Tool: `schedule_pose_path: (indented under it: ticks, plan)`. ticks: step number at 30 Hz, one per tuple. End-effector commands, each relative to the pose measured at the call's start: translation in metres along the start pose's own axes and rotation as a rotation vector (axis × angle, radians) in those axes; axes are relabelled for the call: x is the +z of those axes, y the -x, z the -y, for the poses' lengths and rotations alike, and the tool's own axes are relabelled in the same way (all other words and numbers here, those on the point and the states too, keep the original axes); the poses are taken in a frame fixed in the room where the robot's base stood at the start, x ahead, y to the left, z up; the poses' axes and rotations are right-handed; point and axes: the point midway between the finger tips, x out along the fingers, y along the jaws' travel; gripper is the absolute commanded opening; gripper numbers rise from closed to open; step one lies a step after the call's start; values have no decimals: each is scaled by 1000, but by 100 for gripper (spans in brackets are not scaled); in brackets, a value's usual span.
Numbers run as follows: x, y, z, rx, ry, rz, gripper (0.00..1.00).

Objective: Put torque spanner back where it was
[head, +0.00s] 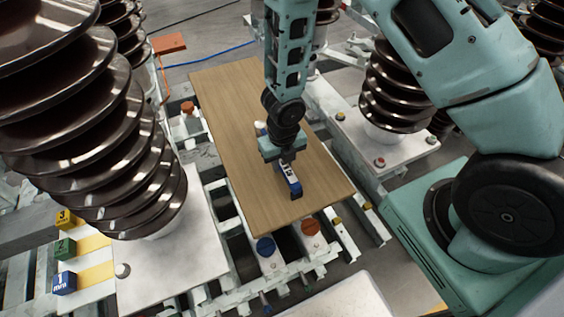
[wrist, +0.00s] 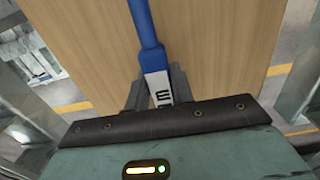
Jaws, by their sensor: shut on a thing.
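The torque spanner (head: 292,183) is blue with a white, dark-lettered section and a dark end, over the near part of a wooden board (head: 240,150). My gripper (head: 282,165) comes down from above and is shut on it. In the wrist view my gripper (wrist: 159,84) has one finger on each side of the white section of the spanner (wrist: 147,28), and the blue shaft runs away toward the top edge. I cannot tell whether the spanner touches the board. Part of it is hidden by my gripper.
Tall brown ribbed insulators (head: 90,120) crowd the left, with another (head: 395,85) at right. An orange cap (head: 311,227) and a blue cap (head: 265,246) stand at the board's near edge. Numbered blocks (head: 64,250) sit lower left. Most of the board is bare.

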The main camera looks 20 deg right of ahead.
Motion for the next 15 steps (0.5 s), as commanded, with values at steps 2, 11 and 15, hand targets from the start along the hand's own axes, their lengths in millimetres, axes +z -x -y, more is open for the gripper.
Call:
schedule_pose_path:
  ticks: [2, 11, 15]
  plan:
    - [0, -3, 0, 0, 0, 1, 0]
    - [0, -3, 0, 0, 0, 0, 45]
    - [0, -1, 0, 0, 0, 0, 45]
